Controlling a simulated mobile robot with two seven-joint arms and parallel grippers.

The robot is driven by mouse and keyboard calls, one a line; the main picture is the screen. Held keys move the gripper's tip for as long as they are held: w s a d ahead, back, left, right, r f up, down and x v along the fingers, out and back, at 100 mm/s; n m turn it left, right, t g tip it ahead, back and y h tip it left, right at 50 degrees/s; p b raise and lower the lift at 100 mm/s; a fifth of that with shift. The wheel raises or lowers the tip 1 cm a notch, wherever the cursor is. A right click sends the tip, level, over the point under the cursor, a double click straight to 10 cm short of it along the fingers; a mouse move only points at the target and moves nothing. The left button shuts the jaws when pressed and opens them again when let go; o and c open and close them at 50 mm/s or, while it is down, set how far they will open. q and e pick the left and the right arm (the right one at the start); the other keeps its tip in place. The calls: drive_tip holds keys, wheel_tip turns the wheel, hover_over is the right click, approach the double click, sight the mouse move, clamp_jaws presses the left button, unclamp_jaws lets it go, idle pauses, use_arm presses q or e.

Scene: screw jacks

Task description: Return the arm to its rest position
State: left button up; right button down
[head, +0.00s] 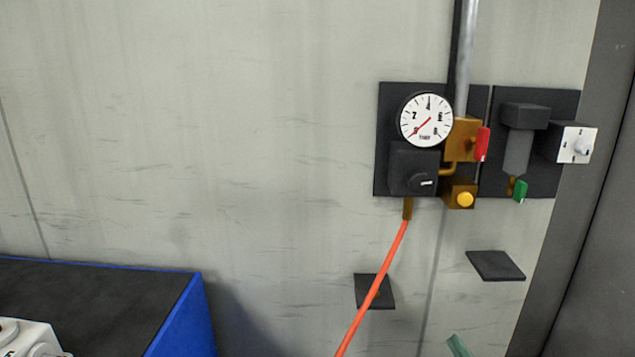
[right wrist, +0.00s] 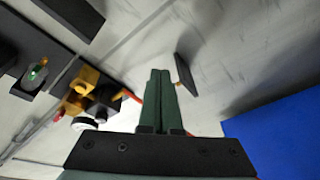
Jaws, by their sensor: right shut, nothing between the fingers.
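My right gripper shows in the right wrist view (right wrist: 160,76) with its two green fingers pressed together and nothing between them. In the head view only a green fingertip of it (head: 459,346) shows at the bottom edge, below the wall panel and in front of the wall; the rest of the right arm is out of frame. My left gripper is in neither view.
The wall holds a dark panel with a round gauge (head: 426,120), red lever (head: 482,144), yellow button (head: 465,199) and green lever (head: 520,191). An orange hose (head: 372,290) hangs below. Two small dark plates (head: 496,266) (head: 375,292) are near. A blue-edged bench (head: 100,300) stands left.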

drive_tip(key=s+a+f+m+g, duration=0.3)
drive_tip(key=s+f, duration=0.5)
drive_tip(key=s+a+f+m+g+h, duration=0.1)
drive_tip(key=s+a+f+m+g, duration=0.2)
drive_tip(key=s+f, duration=0.5)
drive_tip(key=s+a+f+m+g, duration=0.3)
drive_tip(key=s+f, duration=0.4)
drive_tip(key=f, duration=0.2)
drive_tip(key=shift+s+a+m+g+h+p, duration=0.25)
drive_tip(key=shift+s+m+g+h+p, duration=0.05)
drive_tip(key=shift+s+m+g, duration=0.1)
